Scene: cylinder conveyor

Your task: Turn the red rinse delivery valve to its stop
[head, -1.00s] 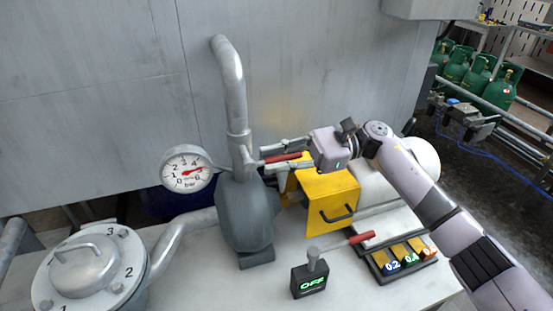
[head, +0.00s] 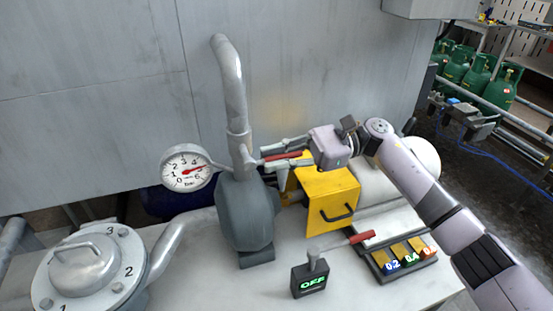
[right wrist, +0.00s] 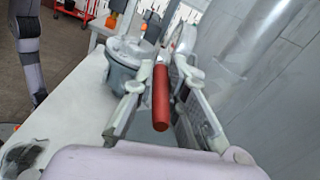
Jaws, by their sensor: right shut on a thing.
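The red valve handle (head: 282,156) sticks out to the right from the grey vertical pipe (head: 239,140), above the dark grey pump body. My right gripper (head: 272,152) reaches in from the right, with one finger on each side of the handle. In the right wrist view the red handle (right wrist: 161,98) runs lengthwise between the fingers, and my right gripper (right wrist: 155,84) is shut on it near its far end. The valve's stop cannot be made out. My left gripper is not in view.
A pressure gauge (head: 187,167) stands left of the pipe. A yellow box (head: 331,205) stands close below my right gripper. A second red-gripped lever (head: 361,237), a switch box reading OFF (head: 310,280) and a tray of numbered blocks (head: 425,262) are in front on the white table (head: 215,285).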

